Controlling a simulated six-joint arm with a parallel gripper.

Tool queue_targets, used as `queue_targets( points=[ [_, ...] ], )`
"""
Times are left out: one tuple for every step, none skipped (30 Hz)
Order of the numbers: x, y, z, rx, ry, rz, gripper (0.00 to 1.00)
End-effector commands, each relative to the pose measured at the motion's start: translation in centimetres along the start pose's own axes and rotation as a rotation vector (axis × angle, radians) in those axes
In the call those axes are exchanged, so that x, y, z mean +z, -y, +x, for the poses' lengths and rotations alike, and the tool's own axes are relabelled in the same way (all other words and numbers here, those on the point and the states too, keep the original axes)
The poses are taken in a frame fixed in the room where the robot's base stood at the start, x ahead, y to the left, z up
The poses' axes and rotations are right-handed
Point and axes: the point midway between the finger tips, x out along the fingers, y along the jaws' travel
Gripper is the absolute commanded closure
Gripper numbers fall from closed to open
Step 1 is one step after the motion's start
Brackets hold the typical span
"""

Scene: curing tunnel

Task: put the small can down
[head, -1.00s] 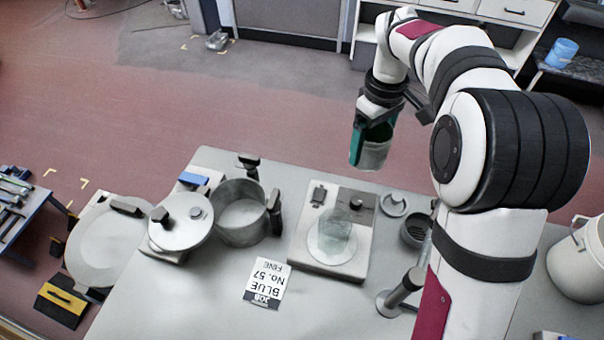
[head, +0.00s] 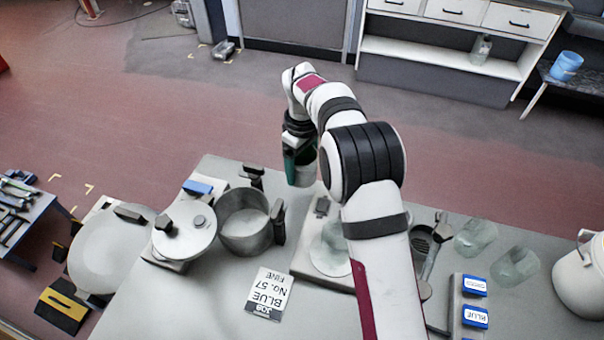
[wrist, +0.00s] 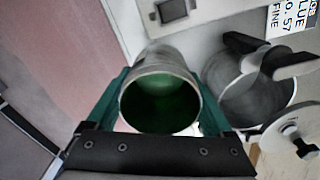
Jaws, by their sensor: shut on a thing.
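The small can (head: 306,170) is a grey metal can, open at the top, with a dark green inside. My gripper (head: 298,163) is shut on it, with a teal finger on each side. The can hangs in the air near the far edge of the grey table (head: 225,305), above and left of the white scale (head: 296,268). In the wrist view, my gripper (wrist: 161,85) holds the can (wrist: 160,68) with its open mouth facing the camera. The can's underside is hidden. My arm hides part of the scale.
A steel pot (head: 240,240) stands left of the scale, with its lid (head: 180,242) beside it. A clear glass vessel (head: 325,255) is on the scale. A printed card (head: 270,290) lies in front. Glass vessels (head: 475,235) and a white bucket (head: 585,285) stand at right.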

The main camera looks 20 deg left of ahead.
Motion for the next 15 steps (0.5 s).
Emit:
queue_targets(
  points=[
    [0.0,0.1,1.1,-0.004,0.004,0.0,0.81],
    [0.1,0.1,1.7,-0.004,0.003,0.001,0.81],
    [0.1,0.1,2.4,-0.003,0.003,0.001,0.81],
    [0.1,0.1,2.8,-0.002,0.002,0.0,0.81],
    [0.1,0.1,3.2,-0.002,0.002,0.0,0.81],
    [0.1,0.1,3.4,-0.002,0.001,0.001,0.81],
    [0.0,0.0,3.5,-0.001,0.0,0.001,0.81],
    [0.0,0.0,3.5,-0.001,0.0,0.001,0.81],
    [0.0,0.0,3.4,-0.001,0.0,0.001,0.81],
    [0.0,0.0,3.4,-0.001,0.0,0.001,0.81],
    [0.0,0.0,3.4,-0.001,0.0,0.001,0.81],
    [0.0,0.0,3.4,-0.001,0.0,0.001,0.81],
    [0.1,0.0,3.4,-0.001,0.0,0.001,0.81],
    [0.1,0.0,3.5,-0.001,0.0,0.001,0.81],
    [0.1,0.0,3.6,-0.001,0.0,0.001,0.81]
  ],
)
